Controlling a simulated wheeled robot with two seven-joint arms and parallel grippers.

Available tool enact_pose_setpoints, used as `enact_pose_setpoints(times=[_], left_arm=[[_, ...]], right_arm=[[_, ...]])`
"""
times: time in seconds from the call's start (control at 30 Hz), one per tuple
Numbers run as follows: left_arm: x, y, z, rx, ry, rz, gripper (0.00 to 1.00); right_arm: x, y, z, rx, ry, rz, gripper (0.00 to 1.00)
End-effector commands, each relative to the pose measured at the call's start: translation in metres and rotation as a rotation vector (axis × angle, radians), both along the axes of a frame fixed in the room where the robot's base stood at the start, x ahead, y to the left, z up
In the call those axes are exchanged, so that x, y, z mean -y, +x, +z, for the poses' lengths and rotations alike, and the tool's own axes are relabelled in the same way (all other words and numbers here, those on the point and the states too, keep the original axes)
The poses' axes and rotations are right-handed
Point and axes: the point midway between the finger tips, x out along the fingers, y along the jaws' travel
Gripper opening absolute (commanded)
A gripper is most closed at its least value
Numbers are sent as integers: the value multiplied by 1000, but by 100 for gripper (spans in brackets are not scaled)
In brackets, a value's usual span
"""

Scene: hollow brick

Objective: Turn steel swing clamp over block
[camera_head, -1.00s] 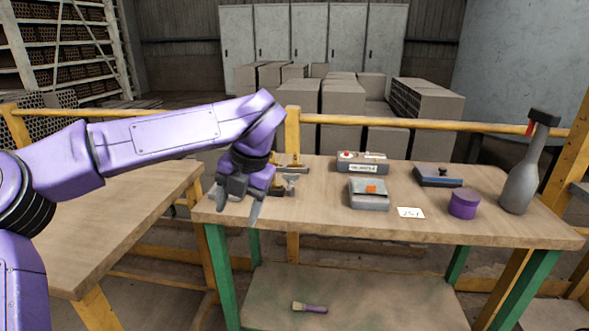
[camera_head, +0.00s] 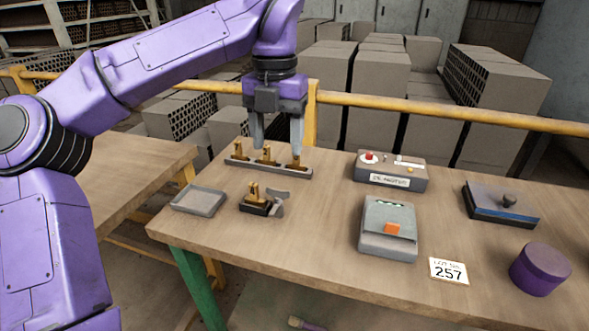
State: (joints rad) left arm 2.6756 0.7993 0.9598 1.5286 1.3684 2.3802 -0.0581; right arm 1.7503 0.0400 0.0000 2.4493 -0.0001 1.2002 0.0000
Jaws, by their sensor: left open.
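A small fixture on the table has a brass block (camera_head: 254,194) on a dark base. A grey steel swing clamp (camera_head: 279,202) sits at its right side, turned out beside the block rather than over it. My left gripper (camera_head: 277,148) points down behind the fixture, with its two fingers apart. Its fingers are around or just in front of the brass pieces of a grey rail (camera_head: 240,162); I cannot tell whether they touch. My right gripper is not in view.
An empty grey tray (camera_head: 199,200) lies left of the fixture. To the right are a control box (camera_head: 390,171), a grey case (camera_head: 388,228) with an orange latch, a number card (camera_head: 449,270), a blue-grey block (camera_head: 500,205) and a purple tin (camera_head: 540,268). The table's front middle is clear.

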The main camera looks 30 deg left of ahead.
Motion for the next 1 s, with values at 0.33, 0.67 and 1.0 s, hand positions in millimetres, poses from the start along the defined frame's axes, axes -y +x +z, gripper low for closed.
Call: enact_pose_setpoints(times=[0.33,0.67,1.0], left_arm=[[2,1,-67,-4,-2,-8,64],[1,0,-104,0,0,-2,64],[0,-1,-105,0,0,-1,25]], right_arm=[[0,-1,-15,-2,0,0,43],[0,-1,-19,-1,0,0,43],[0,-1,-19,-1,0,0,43]])
